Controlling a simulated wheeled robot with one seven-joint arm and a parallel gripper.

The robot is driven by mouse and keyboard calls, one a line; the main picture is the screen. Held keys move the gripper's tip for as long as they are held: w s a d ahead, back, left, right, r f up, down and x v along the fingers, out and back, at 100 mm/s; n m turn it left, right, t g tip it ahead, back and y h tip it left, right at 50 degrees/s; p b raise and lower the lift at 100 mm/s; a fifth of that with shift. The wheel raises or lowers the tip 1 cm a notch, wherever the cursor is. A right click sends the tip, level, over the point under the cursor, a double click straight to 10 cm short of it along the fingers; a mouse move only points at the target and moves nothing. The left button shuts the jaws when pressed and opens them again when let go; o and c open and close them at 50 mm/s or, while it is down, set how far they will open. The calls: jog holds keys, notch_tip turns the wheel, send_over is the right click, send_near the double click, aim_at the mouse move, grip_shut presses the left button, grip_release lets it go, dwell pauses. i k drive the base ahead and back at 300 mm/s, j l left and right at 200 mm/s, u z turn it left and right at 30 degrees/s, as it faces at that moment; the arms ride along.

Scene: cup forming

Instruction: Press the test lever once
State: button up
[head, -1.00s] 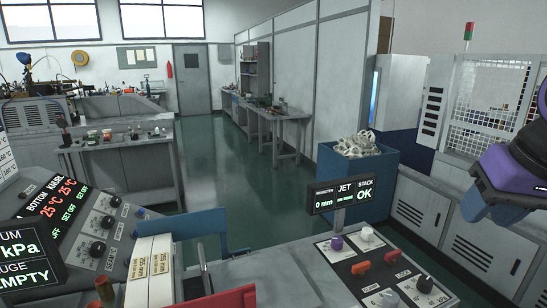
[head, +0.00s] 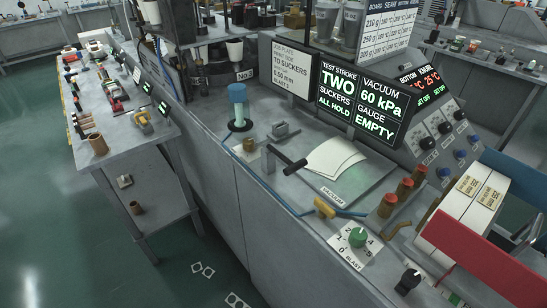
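A lever with a black cylindrical handle (head: 293,166) stands on the grey bench in the head view, near its front edge. Its grey arm rises from the bench, and the handle points right toward white paper blanks. I can read no label on the lever itself. Behind it, a dark display (head: 340,88) reads "TEST STROKE TWO SUCKERS ALL HOLD". The display next to it (head: 379,110) reads "VACUUM 60 kPa GAUGE EMPTY". My gripper is not in view.
White paper blanks (head: 334,161) lie on a plate marked "VACUUM". A blue-topped cylinder (head: 238,107) stands left of the lever. Green floor (head: 90,240) is clear at lower left.

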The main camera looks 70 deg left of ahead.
aim_at(293, 166)
jog(key=k+j+u, duration=0.1)
jog(key=u, duration=1.95)
jog(key=i+j+z, duration=0.3)
jog(key=i+j, duration=0.15)
jog(key=j, duration=0.1)
